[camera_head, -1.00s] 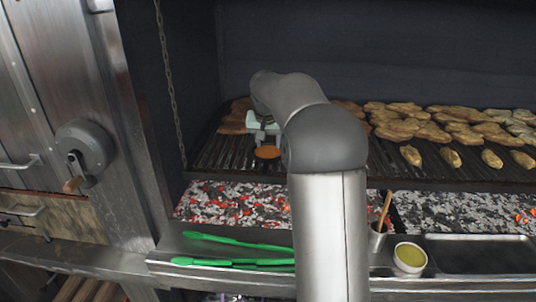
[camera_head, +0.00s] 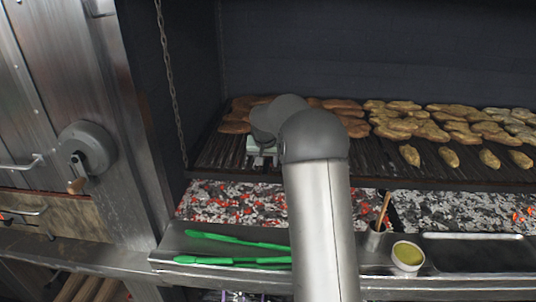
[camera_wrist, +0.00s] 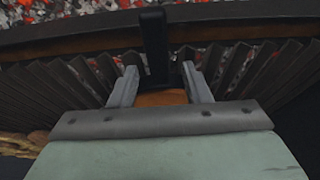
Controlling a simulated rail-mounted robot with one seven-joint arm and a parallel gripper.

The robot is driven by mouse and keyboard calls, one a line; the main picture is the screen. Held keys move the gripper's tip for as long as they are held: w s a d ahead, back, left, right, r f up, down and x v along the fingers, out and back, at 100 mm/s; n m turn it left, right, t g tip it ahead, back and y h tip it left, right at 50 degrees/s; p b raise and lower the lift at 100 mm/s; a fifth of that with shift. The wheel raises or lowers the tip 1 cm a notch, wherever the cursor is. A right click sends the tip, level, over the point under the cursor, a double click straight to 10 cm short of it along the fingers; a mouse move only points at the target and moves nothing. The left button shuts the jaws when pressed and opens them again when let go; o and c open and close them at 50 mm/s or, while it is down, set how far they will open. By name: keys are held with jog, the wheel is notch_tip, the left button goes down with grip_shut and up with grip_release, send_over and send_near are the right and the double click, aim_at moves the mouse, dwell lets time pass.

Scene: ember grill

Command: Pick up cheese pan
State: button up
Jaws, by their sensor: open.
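The cheese pan (camera_wrist: 155,45) shows in the wrist view as an upright-looking black handle with an orange-brown part at its lower end, over the grill grate. My gripper (camera_wrist: 158,78) is open, with one finger on each side of the lower handle. I cannot tell whether either finger touches it. The orange-brown part is partly hidden behind the gripper body. In the head view my gripper (camera_head: 262,162) is low over the left part of the grate, and the pan cannot be made out there.
Flat browned pieces (camera_head: 398,128) cover the back and right of the grate (camera_head: 385,172). Glowing coals (camera_head: 230,203) lie below its front edge. Green tongs (camera_head: 232,262), a yellow-filled cup (camera_head: 408,256) and a metal tray (camera_head: 478,252) are on the front ledge.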

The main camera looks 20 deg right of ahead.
grip_shut()
jog(key=shift+r, duration=0.2)
